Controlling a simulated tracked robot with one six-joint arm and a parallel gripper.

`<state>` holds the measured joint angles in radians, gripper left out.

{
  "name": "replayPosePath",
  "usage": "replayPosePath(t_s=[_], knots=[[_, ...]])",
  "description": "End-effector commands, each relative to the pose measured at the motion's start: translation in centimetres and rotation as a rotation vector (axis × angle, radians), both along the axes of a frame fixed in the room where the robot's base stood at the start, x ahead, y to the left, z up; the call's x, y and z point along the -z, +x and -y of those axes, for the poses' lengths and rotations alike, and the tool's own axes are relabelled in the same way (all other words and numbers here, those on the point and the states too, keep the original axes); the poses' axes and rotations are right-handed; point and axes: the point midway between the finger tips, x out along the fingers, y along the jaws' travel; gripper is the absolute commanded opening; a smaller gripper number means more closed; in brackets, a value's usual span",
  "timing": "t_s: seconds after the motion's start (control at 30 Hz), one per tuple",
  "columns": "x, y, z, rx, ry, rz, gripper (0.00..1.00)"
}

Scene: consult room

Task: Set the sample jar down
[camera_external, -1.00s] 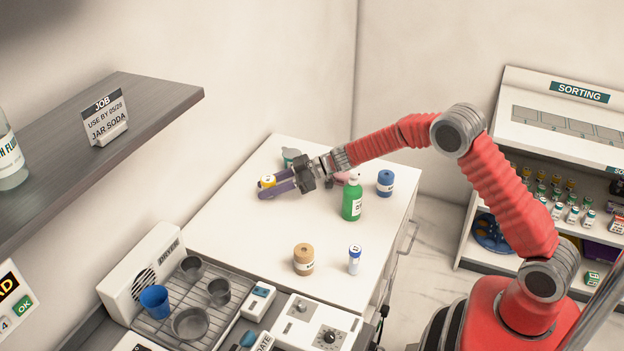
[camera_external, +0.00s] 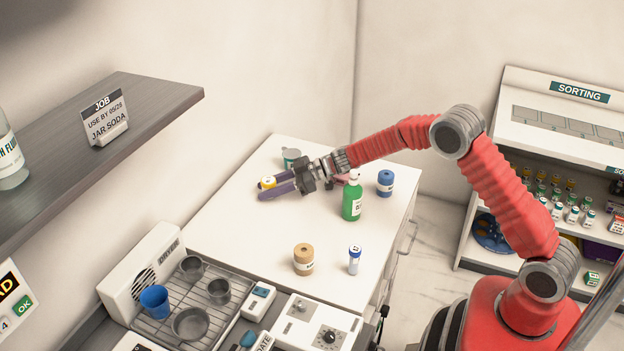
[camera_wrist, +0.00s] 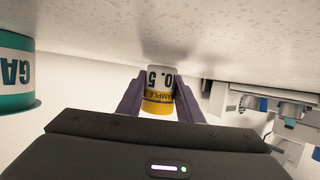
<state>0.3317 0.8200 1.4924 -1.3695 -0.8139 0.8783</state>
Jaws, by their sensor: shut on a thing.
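In the external view, my gripper (camera_external: 272,189) is low over the far left part of the white table (camera_external: 230,235), and the jar's yellow lid (camera_external: 268,182) shows between the fingers. The jar's base is mostly hidden there, and I cannot tell whether it touches the table.
A teal-lidded container (camera_external: 291,157) stands close behind my gripper; it is also at left in the wrist view (camera_wrist: 16,75). A green bottle (camera_external: 352,200), blue jar (camera_external: 385,183), tan-lidded jar (camera_external: 303,259) and blue-capped tube (camera_external: 354,259) stand on the table. The table's left-middle is clear.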

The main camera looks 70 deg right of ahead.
Motion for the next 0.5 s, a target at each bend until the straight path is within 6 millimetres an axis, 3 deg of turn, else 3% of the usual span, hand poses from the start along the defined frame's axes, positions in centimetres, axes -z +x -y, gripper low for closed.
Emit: replayPosePath(t_s=[0.03,0.5], knots=[[1.37,-0.31,-0.08,-0.001,0.002,-0.016,0.1],[1.84,-0.44,-0.08,-0.001,0.0,-0.02,0.1]])
